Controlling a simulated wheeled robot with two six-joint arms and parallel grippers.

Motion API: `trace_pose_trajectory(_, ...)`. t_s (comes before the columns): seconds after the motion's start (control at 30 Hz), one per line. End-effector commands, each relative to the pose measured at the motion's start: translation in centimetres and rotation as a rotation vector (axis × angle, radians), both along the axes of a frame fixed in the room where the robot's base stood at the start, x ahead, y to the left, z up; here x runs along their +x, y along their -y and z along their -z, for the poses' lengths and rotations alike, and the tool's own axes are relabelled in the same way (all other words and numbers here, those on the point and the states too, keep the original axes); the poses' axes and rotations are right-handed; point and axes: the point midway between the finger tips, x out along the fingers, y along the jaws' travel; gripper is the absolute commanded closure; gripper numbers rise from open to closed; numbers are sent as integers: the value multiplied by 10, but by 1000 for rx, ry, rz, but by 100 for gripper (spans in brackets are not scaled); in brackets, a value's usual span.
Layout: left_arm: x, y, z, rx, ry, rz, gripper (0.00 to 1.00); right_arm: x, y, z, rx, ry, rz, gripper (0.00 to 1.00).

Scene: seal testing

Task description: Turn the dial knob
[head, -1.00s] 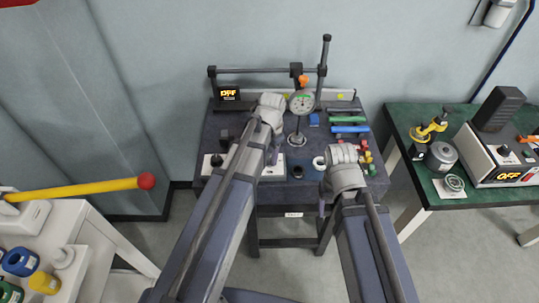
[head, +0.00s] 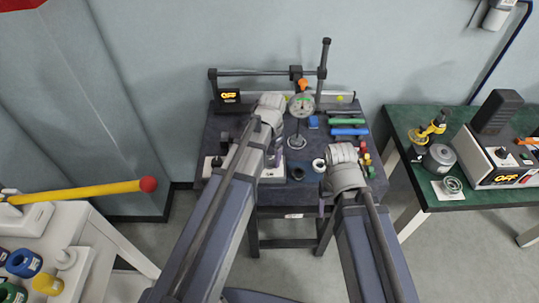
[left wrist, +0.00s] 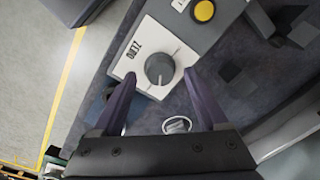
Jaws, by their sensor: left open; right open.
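The dial knob (left wrist: 159,68) is a round grey knob on a white panel (left wrist: 129,67) marked ZERO in the left wrist view. My left gripper (left wrist: 160,78) is open, with one dark purple finger on either side of the knob. Whether the fingers touch it cannot be told. In the head view my left gripper (head: 277,150) hangs over the white control box (head: 273,176), and its arm hides much of the box. My right gripper (head: 322,203) is at the front right of the dark table, with its fingers mostly hidden by the arm.
A dial gauge (head: 301,105) on a stand is close behind my left gripper. A white ring (head: 319,164) and coloured parts (head: 349,131) lie on the table (head: 225,120). A green table (head: 445,200) stands right. A yellow button (left wrist: 204,11) is beside the knob panel.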

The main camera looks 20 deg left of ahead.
Motion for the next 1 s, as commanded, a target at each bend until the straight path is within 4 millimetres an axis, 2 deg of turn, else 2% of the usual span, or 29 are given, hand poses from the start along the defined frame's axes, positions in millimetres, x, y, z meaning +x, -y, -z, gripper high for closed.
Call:
trace_pose_trajectory(0.03, 0, 0, -11, 0, 0, 0, 24, 0, 0, -11, 0, 0, 0, 33)
trace_pose_trajectory(0.43, -2, 2, -61, 0, 0, 0, 24, 0, 0, -61, 0, 0, -1, 33)
trace_pose_trajectory(1.0, -2, 2, -65, 0, 0, 0, 24, 0, 0, -65, 0, 0, -1, 33)
